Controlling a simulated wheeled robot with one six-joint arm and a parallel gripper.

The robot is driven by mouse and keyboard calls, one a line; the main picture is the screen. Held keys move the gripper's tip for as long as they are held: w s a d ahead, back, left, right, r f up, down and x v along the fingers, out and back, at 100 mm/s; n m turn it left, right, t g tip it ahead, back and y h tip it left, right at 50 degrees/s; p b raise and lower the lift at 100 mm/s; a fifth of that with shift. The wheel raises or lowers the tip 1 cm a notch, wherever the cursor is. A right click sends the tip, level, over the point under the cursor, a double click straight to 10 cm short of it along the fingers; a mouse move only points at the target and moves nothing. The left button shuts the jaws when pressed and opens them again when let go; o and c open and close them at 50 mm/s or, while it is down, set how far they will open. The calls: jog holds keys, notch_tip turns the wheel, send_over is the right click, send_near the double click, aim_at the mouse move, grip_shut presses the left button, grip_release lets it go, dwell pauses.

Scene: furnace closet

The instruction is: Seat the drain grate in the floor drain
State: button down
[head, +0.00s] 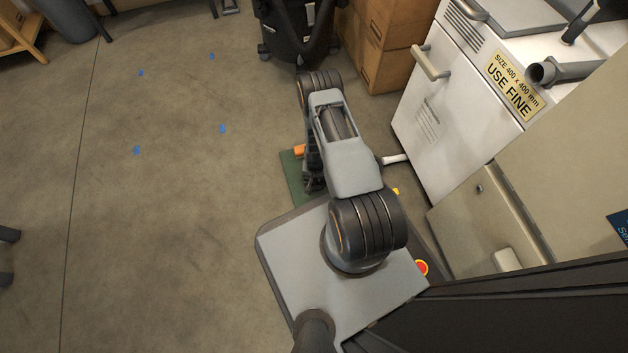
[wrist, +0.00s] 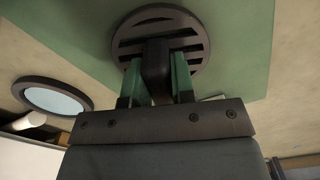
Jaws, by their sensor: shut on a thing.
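The drain grate is a dark round slotted disc (wrist: 160,25) with an upright black handle (wrist: 156,72). In the wrist view it is over the green mat (wrist: 235,50). My gripper (wrist: 157,75) has its green fingers shut on the handle, one on each side. I cannot tell whether the grate rests on the mat or is just above it. The floor drain (wrist: 22,86), a dark ring around a pale blue inside, shows at the left of the wrist view, apart from the grate. In the head view my arm hides the grate and drain.
In the head view the green mat (head: 290,175) lies beside my arm, with an orange item (head: 299,151) near its edge. A white cabinet (head: 465,95) and cardboard boxes (head: 380,40) stand close on the right. A black wheeled machine (head: 290,30) is beyond.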

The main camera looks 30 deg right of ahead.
jog(key=shift+r, duration=0.25)
jog(key=shift+r+p, duration=0.7)
jog(key=shift+r, duration=0.05)
jog(key=c, duration=1.5)
grip_release()
jog(key=shift+c, duration=0.2)
grip_shut()
jog(key=shift+w+r, duration=0.1)
jog(key=shift+r, duration=0.05)
jog(key=shift+r+p, duration=1.5)
jog(key=shift+r, duration=0.4)
